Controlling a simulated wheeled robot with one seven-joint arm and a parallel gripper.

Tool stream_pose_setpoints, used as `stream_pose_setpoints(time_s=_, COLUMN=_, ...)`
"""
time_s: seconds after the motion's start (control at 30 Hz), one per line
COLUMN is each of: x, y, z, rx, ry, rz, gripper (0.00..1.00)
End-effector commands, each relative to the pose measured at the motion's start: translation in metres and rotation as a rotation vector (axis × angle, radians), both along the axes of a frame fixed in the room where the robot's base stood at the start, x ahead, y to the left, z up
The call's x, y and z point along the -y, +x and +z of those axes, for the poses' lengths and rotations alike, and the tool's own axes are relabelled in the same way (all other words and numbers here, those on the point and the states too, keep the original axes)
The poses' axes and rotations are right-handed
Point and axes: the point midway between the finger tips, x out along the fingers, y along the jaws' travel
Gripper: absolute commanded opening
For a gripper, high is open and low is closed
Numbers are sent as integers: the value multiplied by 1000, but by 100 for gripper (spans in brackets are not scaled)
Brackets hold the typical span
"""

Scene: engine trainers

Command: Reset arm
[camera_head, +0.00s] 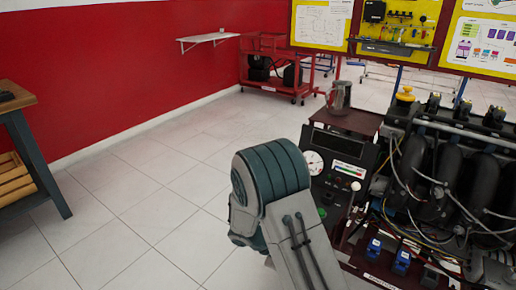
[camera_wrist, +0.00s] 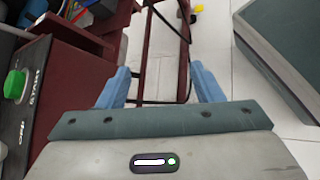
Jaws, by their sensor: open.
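My arm shows in the head view as a grey and teal link at the lower middle, in front of the engine trainer (camera_head: 440,185). My gripper is hidden in the head view. In the wrist view my gripper (camera_wrist: 160,88) has its two blue fingers spread apart, with nothing between them. Beyond the fingers are a dark red frame post and the white tiled floor.
A metal jug (camera_head: 340,98) stands on the trainer's control box (camera_head: 345,150). A wooden-topped table (camera_head: 18,98) is at the left. A red cart (camera_head: 272,70) and a wall shelf (camera_head: 208,38) are at the back. The tiled floor (camera_head: 150,190) at left is clear.

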Motion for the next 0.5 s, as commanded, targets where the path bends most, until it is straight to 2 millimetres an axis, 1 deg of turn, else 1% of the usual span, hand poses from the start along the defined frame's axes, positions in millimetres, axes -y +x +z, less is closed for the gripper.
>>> stream_pose_setpoints(time_s=0.03, x=5, y=-5, z=35, rx=27, ry=44, rz=-46, gripper=60)
stream_pose_setpoints(time_s=0.1, x=9, y=-13, z=65, rx=58, ry=103, rz=-106, gripper=60)
stream_pose_setpoints(time_s=0.17, x=13, y=-20, z=90, rx=86, ry=154, rz=-157, gripper=60)
stream_pose_setpoints(time_s=0.2, x=15, y=-26, z=107, rx=105, ry=188, rz=-188, gripper=60)
stream_pose_setpoints(time_s=0.5, x=26, y=-69, z=224, rx=270, ry=440, rz=-411, gripper=60)
